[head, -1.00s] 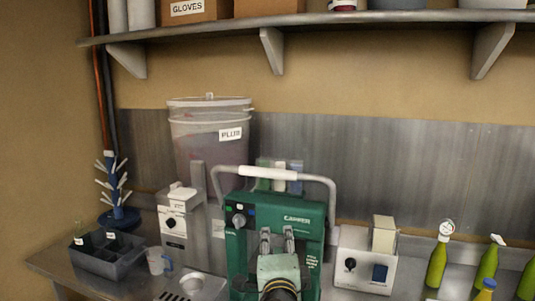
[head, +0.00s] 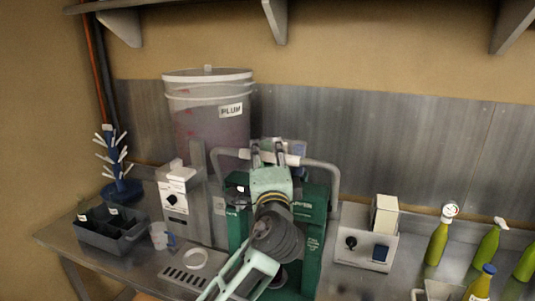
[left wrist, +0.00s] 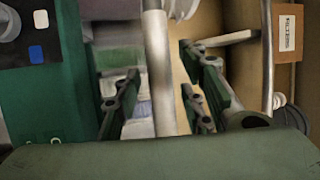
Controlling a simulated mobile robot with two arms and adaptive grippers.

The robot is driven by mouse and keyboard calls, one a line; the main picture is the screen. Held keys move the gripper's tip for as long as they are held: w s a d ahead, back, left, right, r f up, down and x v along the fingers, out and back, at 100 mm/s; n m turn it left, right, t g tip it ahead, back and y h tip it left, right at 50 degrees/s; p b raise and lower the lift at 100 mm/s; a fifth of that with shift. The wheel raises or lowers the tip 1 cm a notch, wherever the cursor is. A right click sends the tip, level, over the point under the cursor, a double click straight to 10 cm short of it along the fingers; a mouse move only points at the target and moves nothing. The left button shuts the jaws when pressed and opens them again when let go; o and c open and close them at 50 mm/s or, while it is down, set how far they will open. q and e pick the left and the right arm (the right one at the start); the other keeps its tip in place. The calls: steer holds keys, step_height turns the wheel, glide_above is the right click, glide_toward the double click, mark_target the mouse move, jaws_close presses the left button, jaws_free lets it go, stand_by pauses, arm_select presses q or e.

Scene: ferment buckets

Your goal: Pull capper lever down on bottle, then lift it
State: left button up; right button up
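The green capper (head: 314,235) stands on the steel bench, and its lever (head: 319,163) is a raised grey bar with a white grip across the top. My left gripper (head: 268,150) is at the white grip, its fingers apart. In the left wrist view the lever bar (left wrist: 158,65) runs between the two fingers of the gripper (left wrist: 162,100), with gaps on both sides. My arm covers the middle of the capper, so I cannot see whether a bottle stands in it. My right gripper is not in view.
A plum bucket (head: 205,125) stands behind left. A white device (head: 365,245) is close right of the capper, with several green bottles (head: 437,240) further right. A grey crate (head: 108,233) and blue bottle tree (head: 120,190) are at left.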

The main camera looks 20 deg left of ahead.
arm_select(q)
steer(key=shift+s, duration=0.1)
jaws_close()
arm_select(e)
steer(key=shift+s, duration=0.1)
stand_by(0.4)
